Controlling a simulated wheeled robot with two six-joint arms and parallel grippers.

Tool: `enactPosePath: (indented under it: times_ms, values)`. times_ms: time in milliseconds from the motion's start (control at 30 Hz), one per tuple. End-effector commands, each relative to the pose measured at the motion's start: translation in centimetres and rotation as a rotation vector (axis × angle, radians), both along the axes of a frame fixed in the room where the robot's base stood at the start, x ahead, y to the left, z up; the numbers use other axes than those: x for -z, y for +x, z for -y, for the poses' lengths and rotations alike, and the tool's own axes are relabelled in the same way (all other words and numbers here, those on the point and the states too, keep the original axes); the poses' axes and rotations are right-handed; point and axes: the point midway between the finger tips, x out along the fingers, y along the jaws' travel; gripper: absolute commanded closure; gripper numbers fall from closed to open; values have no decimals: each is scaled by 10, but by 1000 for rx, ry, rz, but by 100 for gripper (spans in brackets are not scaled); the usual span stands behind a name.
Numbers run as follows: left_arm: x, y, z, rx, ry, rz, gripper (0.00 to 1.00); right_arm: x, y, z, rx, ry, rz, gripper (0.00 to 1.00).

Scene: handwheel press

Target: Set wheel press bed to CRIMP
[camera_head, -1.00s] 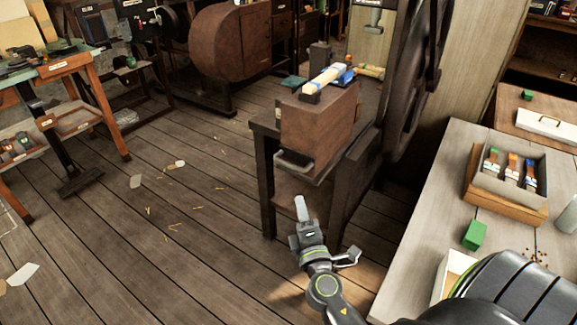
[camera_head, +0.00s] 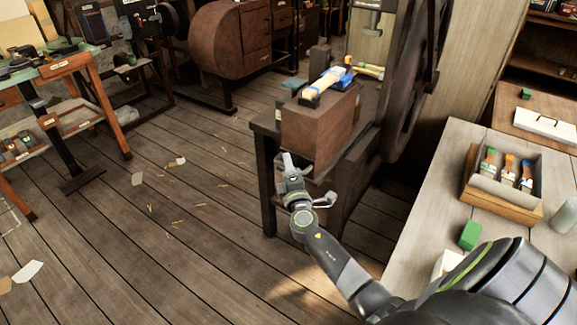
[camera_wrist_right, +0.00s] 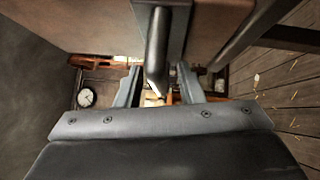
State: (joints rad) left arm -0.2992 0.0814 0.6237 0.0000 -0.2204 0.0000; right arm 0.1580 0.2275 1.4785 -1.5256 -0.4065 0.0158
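The wheel press has a dark handwheel (camera_head: 409,85) on its right and a brown block-like bed (camera_head: 312,131) on a dark stand. No CRIMP label is readable. My right gripper (camera_head: 287,157) is at the lower front of the bed, where it covers most of the grey handle. In the right wrist view a dark handle bar (camera_wrist_right: 158,50) comes down between the two fingertips of my right gripper (camera_wrist_right: 158,85). The fingers are apart, with gaps showing beside the bar. My left gripper is not in view.
A brush-like piece with a blue end (camera_head: 328,81) lies on top of the bed. A pale worktable (camera_head: 425,195) on the right holds a box of brushes (camera_head: 510,168) and a green block (camera_head: 470,235). The plank floor left of the press is open, with scraps.

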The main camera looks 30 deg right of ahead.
Motion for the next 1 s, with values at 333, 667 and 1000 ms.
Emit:
enactPosePath:
  times_ms: [333,667,1000]
  values:
    - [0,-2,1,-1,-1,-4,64,0,1,0,0,0,0,75]
    - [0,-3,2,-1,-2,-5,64,0,1,0,0,0,0,100]
    - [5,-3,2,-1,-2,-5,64,1,3,6,0,-2,0,100]
